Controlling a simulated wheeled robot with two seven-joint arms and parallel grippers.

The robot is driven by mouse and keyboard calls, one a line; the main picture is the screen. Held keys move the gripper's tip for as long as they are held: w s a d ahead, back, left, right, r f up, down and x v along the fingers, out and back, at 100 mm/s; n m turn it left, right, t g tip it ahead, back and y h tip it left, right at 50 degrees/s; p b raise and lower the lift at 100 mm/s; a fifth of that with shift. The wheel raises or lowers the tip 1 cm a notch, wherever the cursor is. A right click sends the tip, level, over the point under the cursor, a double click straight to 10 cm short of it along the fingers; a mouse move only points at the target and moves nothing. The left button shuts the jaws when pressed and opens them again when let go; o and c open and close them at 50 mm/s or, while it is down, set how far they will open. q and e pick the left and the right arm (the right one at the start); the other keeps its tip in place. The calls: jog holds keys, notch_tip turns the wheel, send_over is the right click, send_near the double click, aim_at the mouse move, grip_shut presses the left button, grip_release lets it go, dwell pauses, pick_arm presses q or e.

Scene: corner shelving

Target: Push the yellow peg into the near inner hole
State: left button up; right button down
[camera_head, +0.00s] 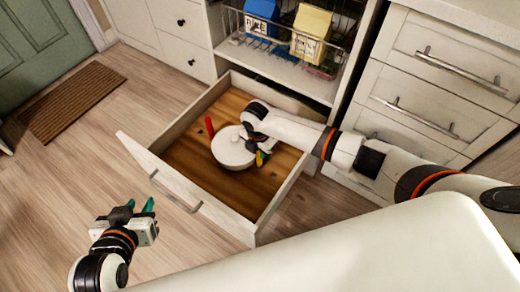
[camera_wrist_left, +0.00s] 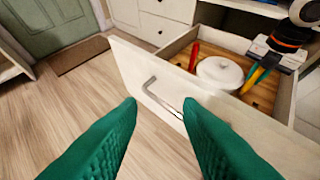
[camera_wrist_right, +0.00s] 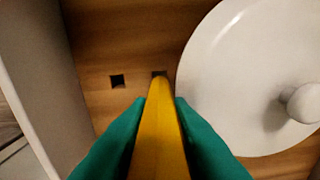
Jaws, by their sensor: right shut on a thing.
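The yellow peg (camera_wrist_right: 160,135) is gripped between the green fingers of my right gripper (camera_wrist_right: 160,115). It also shows in the head view (camera_head: 259,158) and left wrist view (camera_wrist_left: 257,78). In the right wrist view its far end overlaps a dark square hole (camera_wrist_right: 158,73) in the wooden drawer floor, close beside the white lidded pot (camera_wrist_right: 240,70). I cannot tell whether the tip is inside or above it. A second square hole (camera_wrist_right: 118,81) lies empty to its left. My left gripper (camera_head: 146,206) is open and empty, outside the drawer front.
The open drawer (camera_head: 165,182) holds the pot and an upright red peg (camera_head: 209,127) on the pot's far left side. In the right wrist view a pale drawer wall (camera_wrist_right: 25,90) stands left of the holes. A wire basket with blue and yellow boxes (camera_head: 310,30) is behind.

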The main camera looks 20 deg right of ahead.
pick_arm(q)
jog(key=shift+s, duration=0.1)
dwell(0.4)
jog(key=shift+s+a+f+g+y+p, duration=0.15)
jog(key=shift+s+a+f+g+p, duration=0.05)
jog(key=shift+s+f+g, duration=0.3)
jog(key=shift+s+a+f+g+y+p, duration=0.2)
jog(key=shift+s+f+g, duration=0.2)
jog(key=shift+s, duration=0.2)
jog(key=shift+s+a, duration=0.1)
dwell(0.5)
jog(key=shift+s+a+f+g+p, duration=0.15)
jog(key=shift+s+a+f+g, duration=0.15)
jog(key=shift+s+g, duration=0.25)
jog(key=shift+s+a+f+g+p, duration=0.15)
jog(key=shift+s+f+g, duration=0.15)
jog(key=shift+s, duration=0.4)
pick_arm(e)
jog(key=shift+m, duration=0.3)
pick_arm(q)
jog(key=shift+w, duration=0.15)
pick_arm(e)
jog(key=shift+f, duration=0.1)
